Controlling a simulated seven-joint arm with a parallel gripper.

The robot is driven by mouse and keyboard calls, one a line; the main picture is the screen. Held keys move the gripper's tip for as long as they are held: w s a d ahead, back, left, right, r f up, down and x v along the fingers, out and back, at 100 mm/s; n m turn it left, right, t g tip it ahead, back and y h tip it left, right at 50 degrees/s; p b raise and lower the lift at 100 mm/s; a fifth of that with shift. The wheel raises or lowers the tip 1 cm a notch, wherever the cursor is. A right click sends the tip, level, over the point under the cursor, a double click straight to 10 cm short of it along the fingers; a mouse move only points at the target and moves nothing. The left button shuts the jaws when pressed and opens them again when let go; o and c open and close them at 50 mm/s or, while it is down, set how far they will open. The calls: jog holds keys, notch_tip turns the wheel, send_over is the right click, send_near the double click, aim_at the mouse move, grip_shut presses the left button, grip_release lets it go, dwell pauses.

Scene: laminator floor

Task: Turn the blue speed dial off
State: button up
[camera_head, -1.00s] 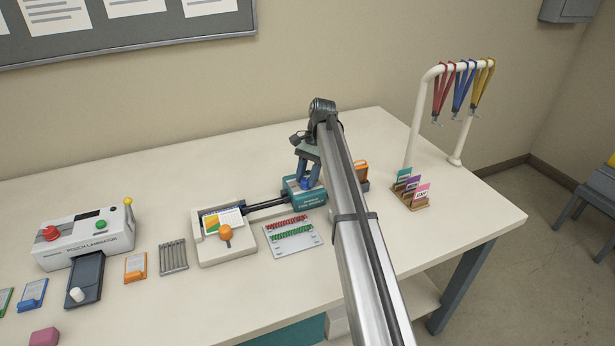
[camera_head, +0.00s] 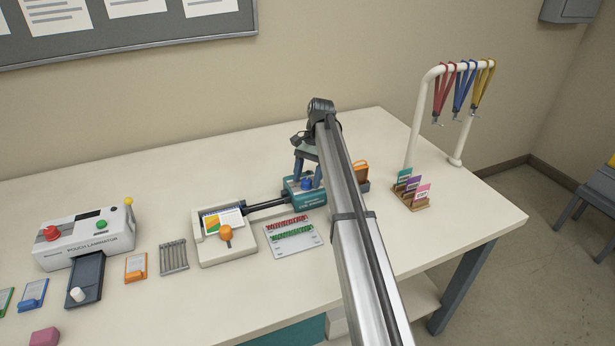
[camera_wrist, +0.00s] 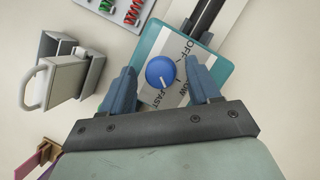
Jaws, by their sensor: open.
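The blue speed dial (camera_wrist: 160,71) is a round knob on a teal unit (camera_wrist: 146,44) with a pale label plate. The plate reads OFF, LOW and FAST, and the dial's white mark points toward the FAST side. My gripper (camera_wrist: 162,73) is open, with one blue-grey finger on each side of the dial and gaps between. In the head view, my gripper (camera_head: 308,180) is over the same teal unit (camera_head: 310,200), and the blue dial (camera_head: 307,183) shows between the fingers. My arm hides part of the unit's right side.
A slider tray with an orange knob (camera_head: 225,233) is joined to the unit by dark rods. A white board with red and green coils (camera_head: 292,235) lies in front. A grey holder with an orange item (camera_head: 361,170) and a card rack (camera_head: 411,201) stand right. The table behind is clear.

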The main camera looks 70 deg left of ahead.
jog(key=shift+w+a+r, duration=0.15)
jog(key=shift+w+r, duration=0.05)
jog(key=shift+r, duration=0.3)
jog(key=w+a, duration=0.7)
jog(key=w, duration=0.2)
jog(key=shift+w+a, duration=0.15)
jog(key=shift+w, duration=0.1)
jog(key=shift+r, duration=0.1)
